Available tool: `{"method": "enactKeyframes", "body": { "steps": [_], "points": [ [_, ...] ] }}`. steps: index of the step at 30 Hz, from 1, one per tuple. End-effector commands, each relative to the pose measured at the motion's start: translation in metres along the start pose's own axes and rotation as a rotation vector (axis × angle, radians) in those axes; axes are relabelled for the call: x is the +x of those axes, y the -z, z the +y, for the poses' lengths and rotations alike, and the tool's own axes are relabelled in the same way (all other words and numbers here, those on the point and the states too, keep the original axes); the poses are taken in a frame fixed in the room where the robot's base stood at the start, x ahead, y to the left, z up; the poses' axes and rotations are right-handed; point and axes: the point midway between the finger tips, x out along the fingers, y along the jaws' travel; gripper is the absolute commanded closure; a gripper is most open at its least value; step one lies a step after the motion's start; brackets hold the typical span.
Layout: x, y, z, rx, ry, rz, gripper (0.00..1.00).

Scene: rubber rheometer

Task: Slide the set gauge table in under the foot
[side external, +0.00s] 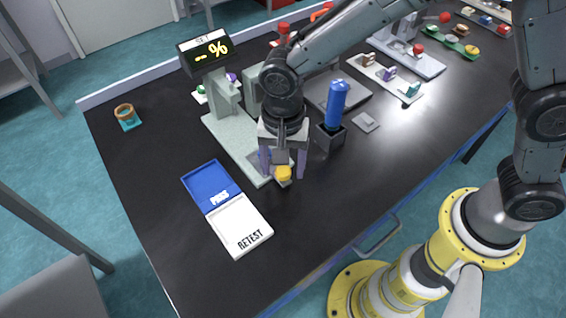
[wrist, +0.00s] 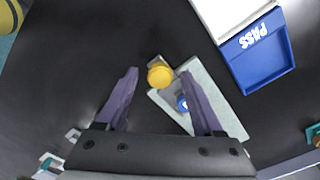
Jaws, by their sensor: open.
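The set gauge has a pale grey-green base (side external: 226,137), an upright column and a black display (side external: 204,53) reading "SET" and "--%". A yellow knob (side external: 284,174) sits at the front end of the base; it also shows in the wrist view (wrist: 160,76). In the wrist view a small blue piece (wrist: 182,104) lies on the pale plate (wrist: 212,92) behind the knob. My gripper (side external: 283,170) is open, pointing down, its purple fingers on either side of the knob. I cannot tell whether they touch it. The foot is hidden behind my gripper and wrist.
A blue PASS tray (side external: 203,178) and white RETEST tray (side external: 228,230) lie left of the gauge's front. A blue cylinder (side external: 337,100) stands in a dark block (side external: 329,138) close to my gripper's right. Samples and fixtures stand farther back. The front table area is clear.

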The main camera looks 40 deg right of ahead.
Motion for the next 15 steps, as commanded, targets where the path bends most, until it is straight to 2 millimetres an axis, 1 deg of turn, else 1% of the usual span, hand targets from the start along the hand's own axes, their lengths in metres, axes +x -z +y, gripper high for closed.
{"method": "enactKeyframes", "body": {
  "steps": [2, 3, 8, 12, 14, 15],
  "points": [
    [0.0000, 0.0000, 0.0000, 0.000, 0.000, 0.000, 0.31],
    [-0.0001, 0.0000, 0.0000, 0.000, 0.000, 0.000, 0.35],
    [-0.0003, 0.0000, -0.0001, 0.000, 0.000, 0.000, 0.64],
    [-0.0004, 0.0000, -0.0001, 0.000, 0.000, 0.000, 0.89],
    [-0.0004, 0.0000, -0.0001, 0.000, 0.000, 0.000, 1.00],
    [-0.0005, 0.0000, 0.0000, 0.000, 0.000, 0.000, 1.00]
  ]
}}
